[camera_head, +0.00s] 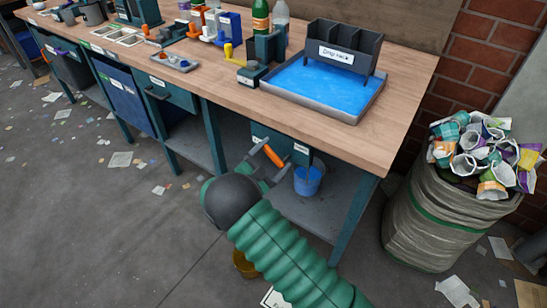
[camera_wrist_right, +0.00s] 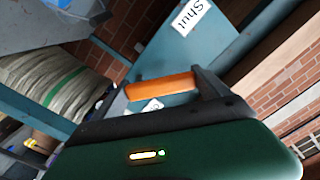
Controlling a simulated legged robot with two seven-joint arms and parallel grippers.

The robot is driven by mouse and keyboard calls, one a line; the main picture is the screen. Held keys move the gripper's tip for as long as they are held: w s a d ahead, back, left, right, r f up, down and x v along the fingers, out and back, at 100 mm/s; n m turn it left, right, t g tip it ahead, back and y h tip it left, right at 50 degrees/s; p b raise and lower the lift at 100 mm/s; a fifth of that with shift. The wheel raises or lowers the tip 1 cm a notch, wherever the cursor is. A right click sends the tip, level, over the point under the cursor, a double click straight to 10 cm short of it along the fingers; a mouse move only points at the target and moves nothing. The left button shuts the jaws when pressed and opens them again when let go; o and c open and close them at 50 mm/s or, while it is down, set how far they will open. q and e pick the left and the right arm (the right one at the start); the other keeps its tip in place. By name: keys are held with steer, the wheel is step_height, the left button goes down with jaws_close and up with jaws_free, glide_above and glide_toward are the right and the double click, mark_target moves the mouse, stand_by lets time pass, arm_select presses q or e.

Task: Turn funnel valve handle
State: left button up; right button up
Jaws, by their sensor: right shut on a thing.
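The orange valve handle (camera_head: 274,156) is under the right end of the workbench, in front of a teal housing (camera_head: 292,147). My right gripper (camera_head: 269,159) is shut on it. In the right wrist view the orange handle (camera_wrist_right: 160,88) lies between the two dark fingers of my right gripper (camera_wrist_right: 162,92). A white label reading "Shut" (camera_wrist_right: 190,17) is on a teal panel beyond the handle. The funnel itself cannot be made out clearly. My left gripper is out of view.
A blue bucket (camera_head: 307,181) stands on the bench's lower shelf near the handle. The workbench (camera_head: 330,132) carries a blue drip tray (camera_head: 355,113) and several bottles. A full bin bag of cups (camera_head: 430,220) stands at right. Paper scraps litter the floor.

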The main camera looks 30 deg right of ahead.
steer(key=shift+a+f, duration=0.1)
steer(key=shift+f, duration=0.05)
steer(key=o, duration=1.9)
steer(key=shift+s+a, duration=0.1)
steer(key=shift+a, duration=0.25)
steer(key=p+v, duration=0.3)
steer(key=v, duration=1.3)
steer(key=shift+f, duration=0.1)
